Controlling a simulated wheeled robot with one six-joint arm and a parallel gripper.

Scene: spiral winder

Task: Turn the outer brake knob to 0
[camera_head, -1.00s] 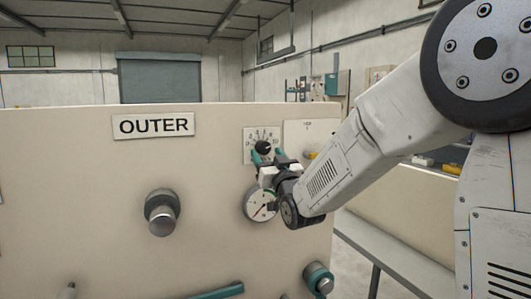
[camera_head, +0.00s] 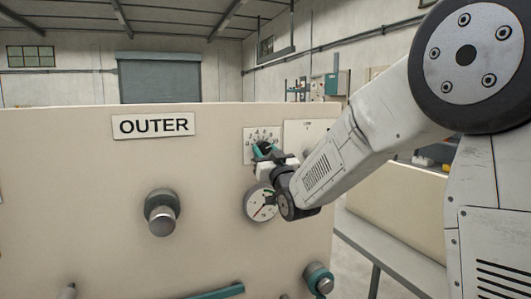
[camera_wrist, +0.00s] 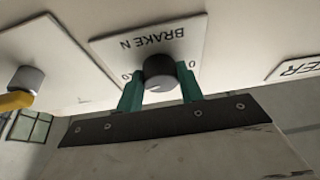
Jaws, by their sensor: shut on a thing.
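The black brake knob (camera_wrist: 160,72) stands on a white scale plate (camera_wrist: 110,47) marked "BRAKE N", which shows upside down in the wrist view. My gripper (camera_wrist: 160,92) has its two green fingers on either side of the knob and is shut on it. A "0" shows beside the finger at the right of the wrist view. In the head view the scale plate (camera_head: 249,141) is on the panel, right of the OUTER label (camera_head: 154,125). My gripper (camera_head: 266,153) covers most of the knob there, so its pointer cannot be read.
A round gauge (camera_head: 262,207) sits just below my gripper. A second plate (camera_head: 310,132) is right of the scale; a grey knob (camera_wrist: 27,79) with a yellow part shows in the wrist view. A large metal knob (camera_head: 161,213) protrudes from the panel at left.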

